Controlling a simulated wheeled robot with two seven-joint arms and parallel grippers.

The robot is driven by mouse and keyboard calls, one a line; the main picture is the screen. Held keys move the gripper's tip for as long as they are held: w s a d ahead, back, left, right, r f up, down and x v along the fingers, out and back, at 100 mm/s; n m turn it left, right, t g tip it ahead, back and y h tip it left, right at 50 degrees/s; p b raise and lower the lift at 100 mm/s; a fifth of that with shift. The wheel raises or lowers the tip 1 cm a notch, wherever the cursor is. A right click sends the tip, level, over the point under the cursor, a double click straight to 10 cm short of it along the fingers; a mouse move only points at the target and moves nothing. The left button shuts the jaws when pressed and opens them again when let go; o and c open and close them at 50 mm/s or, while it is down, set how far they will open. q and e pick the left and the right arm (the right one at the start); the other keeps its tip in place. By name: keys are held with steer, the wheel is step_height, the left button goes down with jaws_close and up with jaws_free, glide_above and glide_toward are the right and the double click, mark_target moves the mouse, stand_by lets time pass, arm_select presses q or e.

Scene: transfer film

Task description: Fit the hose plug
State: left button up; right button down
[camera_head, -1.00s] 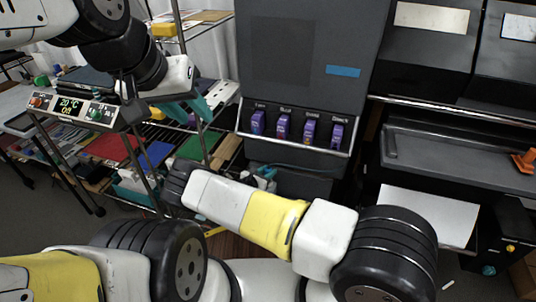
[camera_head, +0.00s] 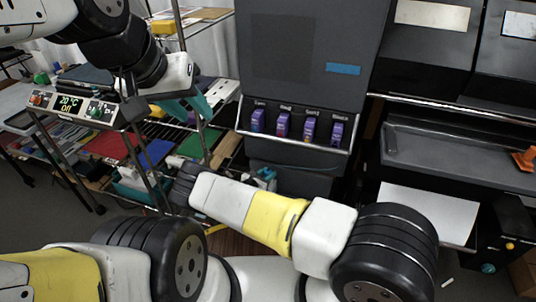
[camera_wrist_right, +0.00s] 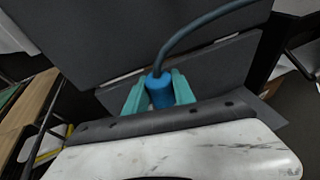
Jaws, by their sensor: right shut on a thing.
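In the right wrist view, my right gripper (camera_wrist_right: 158,92) is shut on a blue hose plug (camera_wrist_right: 161,91), with one teal finger on each side. A dark blue hose (camera_wrist_right: 190,33) leaves the plug and curves up to the right. In the head view, only a little teal of my right gripper (camera_head: 266,174) shows behind my arm, below the large dark machine (camera_head: 310,65). The plug is hard to make out there. My left gripper (camera_head: 196,104) is at the upper left, its teal fingers apart and apparently empty. I cannot make out a socket for the plug.
A wire rack (camera_head: 182,138) with coloured sheets stands behind my left gripper. Several purple cartridges (camera_head: 283,124) sit in the machine's front. A white sheet (camera_head: 428,214) lies at the right.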

steer(key=shift+f, duration=0.35)
steer(key=c, duration=1)
jaws_free()
steer(key=shift+o, duration=0.2)
steer(key=shift+a, duration=0.1)
steer(key=v, duration=0.7)
steer(key=shift+s, duration=0.35)
steer(key=shift+r, duration=0.1)
